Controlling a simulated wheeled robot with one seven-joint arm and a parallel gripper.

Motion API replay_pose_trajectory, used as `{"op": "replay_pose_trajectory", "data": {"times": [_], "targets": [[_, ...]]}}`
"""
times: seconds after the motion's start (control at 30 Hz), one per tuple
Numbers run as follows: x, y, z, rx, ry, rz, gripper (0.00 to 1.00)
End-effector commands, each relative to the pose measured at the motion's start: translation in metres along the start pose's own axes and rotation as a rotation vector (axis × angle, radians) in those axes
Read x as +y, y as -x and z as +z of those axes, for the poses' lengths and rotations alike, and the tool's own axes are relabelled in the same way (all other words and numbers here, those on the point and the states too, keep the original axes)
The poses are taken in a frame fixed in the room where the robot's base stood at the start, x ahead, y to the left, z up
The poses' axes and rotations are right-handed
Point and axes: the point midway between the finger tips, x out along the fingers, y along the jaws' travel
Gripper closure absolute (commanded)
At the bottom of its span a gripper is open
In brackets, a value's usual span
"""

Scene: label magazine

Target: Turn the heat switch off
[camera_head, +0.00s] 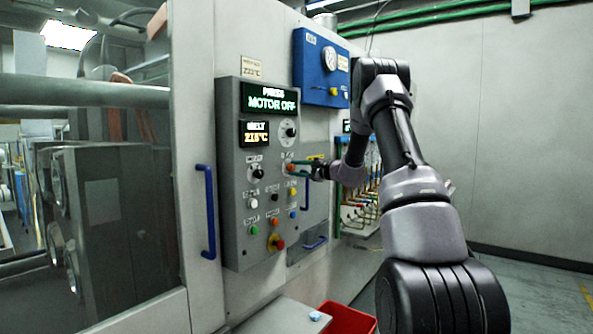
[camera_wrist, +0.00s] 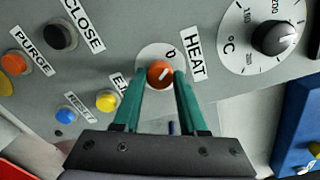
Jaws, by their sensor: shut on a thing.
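The heat switch is a round orange-red knob (camera_wrist: 160,74) on a pale disc beside the label HEAT (camera_wrist: 197,54). A white line on the knob runs diagonally toward the upper right, roughly toward the 0 mark on the disc. The rest of the disc's marking is hidden. My gripper (camera_wrist: 159,79) has its two teal fingers on either side of the knob and is shut on it. In the head view my gripper (camera_head: 299,168) reaches the right side of the grey control panel (camera_head: 232,200), where the knob is small.
A black temperature dial (camera_wrist: 275,38) is right of the switch. A yellow button (camera_wrist: 107,100), a blue button (camera_wrist: 66,116) and a black knob (camera_wrist: 60,36) are left. The panel displays (camera_head: 269,99) read MOTOR OFF and about 215°C. A blue handle (camera_head: 207,212) protrudes at left.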

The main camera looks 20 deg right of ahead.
Motion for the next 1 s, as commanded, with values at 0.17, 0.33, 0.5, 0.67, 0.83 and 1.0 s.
{"op": "replay_pose_trajectory", "data": {"times": [0.17, 0.33, 0.5, 0.67, 0.83, 1.0], "targets": [[0.002, 0.001, -0.001, 0.003, 0.009, 0.003, 1.00], [0.002, 0.001, -0.001, 0.003, 0.010, 0.004, 1.00], [0.002, 0.001, -0.001, 0.002, 0.009, 0.004, 0.35], [0.001, 0.001, -0.001, 0.002, 0.009, 0.002, 0.28], [0.001, 0.001, 0.000, 0.001, 0.009, 0.001, 0.28], [0.000, 0.016, -0.001, 0.003, 0.010, 0.000, 0.28]]}}
